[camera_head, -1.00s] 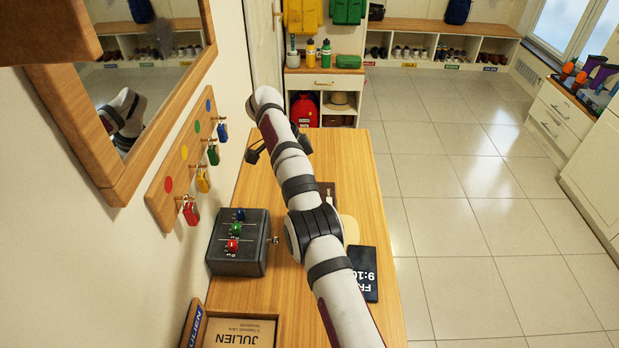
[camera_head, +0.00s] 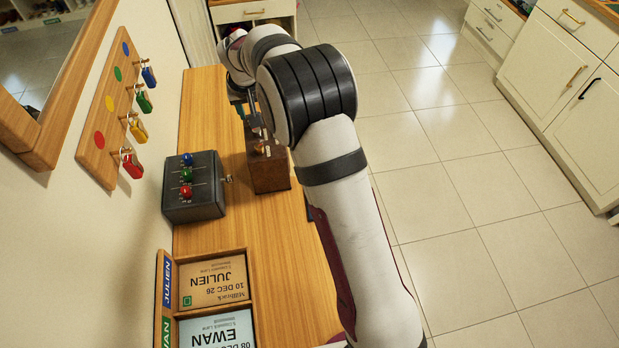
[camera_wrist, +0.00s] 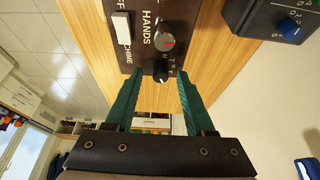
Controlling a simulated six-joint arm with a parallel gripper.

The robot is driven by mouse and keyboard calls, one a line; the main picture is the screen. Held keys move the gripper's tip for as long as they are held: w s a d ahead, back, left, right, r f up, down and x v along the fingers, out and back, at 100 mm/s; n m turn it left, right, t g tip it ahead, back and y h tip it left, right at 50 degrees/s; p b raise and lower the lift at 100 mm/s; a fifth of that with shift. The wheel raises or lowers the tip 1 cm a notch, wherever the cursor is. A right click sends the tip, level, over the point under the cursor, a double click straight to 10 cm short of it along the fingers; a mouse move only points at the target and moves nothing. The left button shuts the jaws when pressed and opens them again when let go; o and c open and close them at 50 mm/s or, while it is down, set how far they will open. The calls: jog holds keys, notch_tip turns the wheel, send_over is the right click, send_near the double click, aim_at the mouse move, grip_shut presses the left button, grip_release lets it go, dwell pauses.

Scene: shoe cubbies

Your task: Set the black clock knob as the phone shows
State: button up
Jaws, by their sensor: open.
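The clock is a dark brown box (camera_head: 268,170) on the wooden bench, partly hidden by my arm in the head view. In the wrist view its panel (camera_wrist: 144,42) carries a grey knob with a red mark (camera_wrist: 164,42), labelled HANDS, and a white switch (camera_wrist: 121,27). The small black knob (camera_wrist: 161,71) has a white mark and lettering around it. My gripper (camera_wrist: 160,77) is open, its two green fingers on either side of the black knob; I cannot tell whether they touch it. The phone is not visible now.
A black box with blue, green and red knobs (camera_head: 193,200) stands left of the clock; its corner also shows in the wrist view (camera_wrist: 265,15). A tray (camera_head: 252,290) with parcels sits at the front. Keys hang on a wall board (camera_head: 105,100).

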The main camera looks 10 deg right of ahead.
jog(key=n, duration=0.2)
jog(key=n+y, duration=0.1)
jog(key=n, duration=0.1)
jog(key=n+y, duration=0.1)
jog(key=n, duration=0.1)
jog(key=shift+d+g, duration=0.25)
jog(key=shift+g, duration=0.05)
jog(key=n, duration=0.2)
jog(key=n+g+y, duration=0.1)
jog(key=n, duration=0.1)
jog(key=n+g+y, duration=0.1)
jog(key=n, duration=0.2)
jog(key=shift+w+f, duration=0.1)
jog(key=shift+w, duration=0.15)
jog(key=v, duration=1.6)
jog(key=s+m+g+h, duration=0.1)
jog(key=s+m, duration=1.2)
jog(key=s, duration=1.5)
jog(key=shift+s+d+f+g+h, duration=0.3)
jog(key=shift+d+f+g, duration=0.05)
jog(key=shift+d+g, duration=0.1)
jog(key=shift+w, duration=0.1)
